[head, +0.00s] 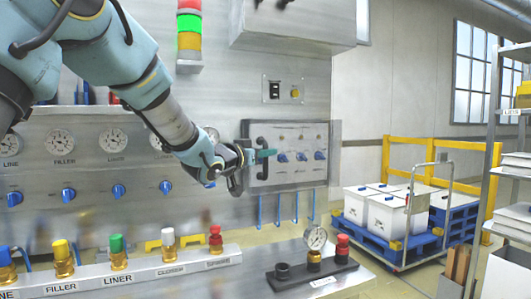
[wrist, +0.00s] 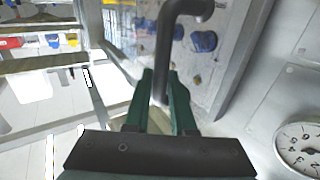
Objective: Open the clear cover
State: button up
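The clear cover (head: 300,150) closes over a grey panel box on the machine wall, with blue knobs showing through it. Its dark bar handle (head: 262,170) stands upright near the cover's left edge. My gripper (head: 267,154) is at this handle, with one green finger visible across it. In the wrist view the handle (wrist: 165,45) bends down and runs between the two green fingertips of my gripper (wrist: 161,78). The fingers stand apart around it, with narrow gaps showing; contact is hard to make out. The cover also shows behind the handle (wrist: 212,62).
Gauges (head: 115,140) and blue knobs line the wall to the left. A trolley (head: 385,240) with white boxes and a shelf rack (head: 490,150) stand to the right. Floor left of the trolley is partly clear.

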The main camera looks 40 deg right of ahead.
grip_shut()
dwell(1.1)
